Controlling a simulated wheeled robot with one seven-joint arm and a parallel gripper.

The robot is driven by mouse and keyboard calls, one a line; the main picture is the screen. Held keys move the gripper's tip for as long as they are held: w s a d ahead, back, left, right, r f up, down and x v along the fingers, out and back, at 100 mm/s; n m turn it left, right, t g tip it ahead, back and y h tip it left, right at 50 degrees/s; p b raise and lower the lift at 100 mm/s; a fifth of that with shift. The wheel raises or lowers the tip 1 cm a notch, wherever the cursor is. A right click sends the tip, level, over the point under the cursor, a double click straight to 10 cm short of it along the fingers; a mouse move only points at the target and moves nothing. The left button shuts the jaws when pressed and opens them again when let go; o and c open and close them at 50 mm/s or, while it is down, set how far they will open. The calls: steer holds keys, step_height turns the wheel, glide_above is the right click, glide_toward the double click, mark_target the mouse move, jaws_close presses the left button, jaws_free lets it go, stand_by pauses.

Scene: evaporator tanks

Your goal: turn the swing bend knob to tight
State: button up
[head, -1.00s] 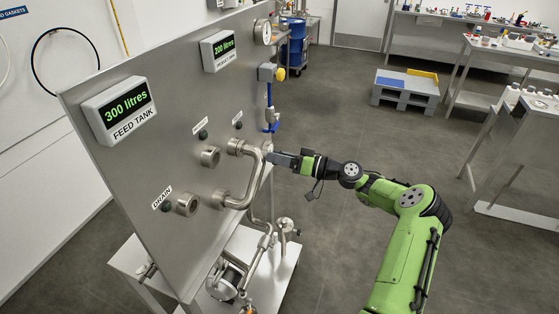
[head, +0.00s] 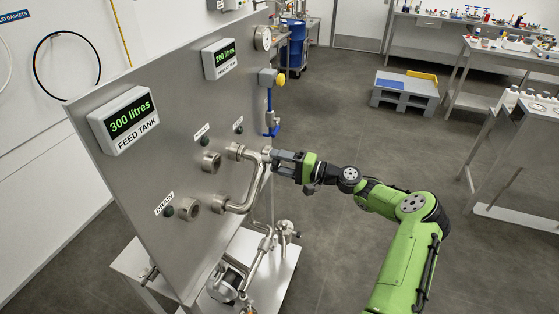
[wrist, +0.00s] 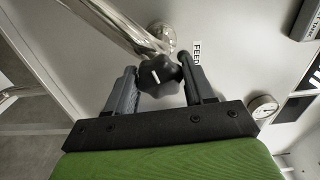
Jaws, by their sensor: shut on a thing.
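The swing bend knob (wrist: 160,77) is black and lobed, with a short white line on its face slanting to the upper left in the wrist view. My gripper (wrist: 160,82) has one finger on each side of it and is shut on it. In the head view my gripper (head: 272,157) is at the right edge of the steel panel, and its fingers hide the knob. The bent steel pipe of the swing bend (head: 247,194) runs beside it; the pipe also shows in the wrist view (wrist: 118,24).
The steel panel (head: 150,80) carries the FEED TANK display (head: 127,119), a second display (head: 219,58) and open ports, one by the DRAIN label (head: 164,203). Pipework and a valve (head: 286,231) sit low on the frame. The floor right of the panel is clear near my arm.

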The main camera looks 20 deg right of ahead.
steer(key=m+p, duration=0.2)
steer(key=m, duration=0.4)
steer(key=shift+r, duration=0.1)
steer(key=shift+m+p, duration=0.95)
steer(key=shift+m, duration=1.55)
steer(key=o, duration=1)
steer(key=b+v, duration=0.2)
steer(key=v, duration=1.4)
steer(key=shift+b, duration=0.35)
